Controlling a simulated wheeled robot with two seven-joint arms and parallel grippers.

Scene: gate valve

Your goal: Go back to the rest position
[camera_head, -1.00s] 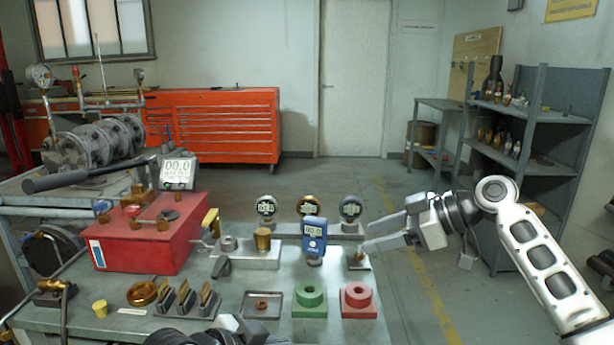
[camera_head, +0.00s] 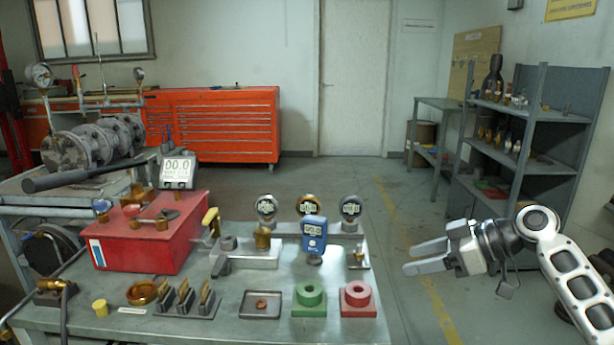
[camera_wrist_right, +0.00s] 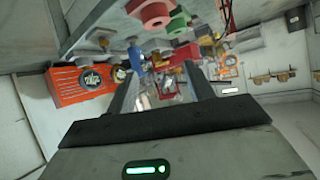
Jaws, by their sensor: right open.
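My right gripper (camera_head: 425,258) is open and empty, to the right of the workbench (camera_head: 225,325) and apart from it, over the floor. Its two fingers also show in the right wrist view (camera_wrist_right: 160,88), with nothing held between them. In the head view my right arm comes in from the lower right corner. My left gripper is not in the head view now.
The bench holds a red box (camera_head: 150,240), a blue gauge (camera_head: 314,238), a green ring block (camera_head: 309,300), a red ring block (camera_head: 357,298) and a small tray (camera_head: 262,305). A grey shelf unit (camera_head: 535,130) stands behind my right arm. Open floor lies beyond the bench.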

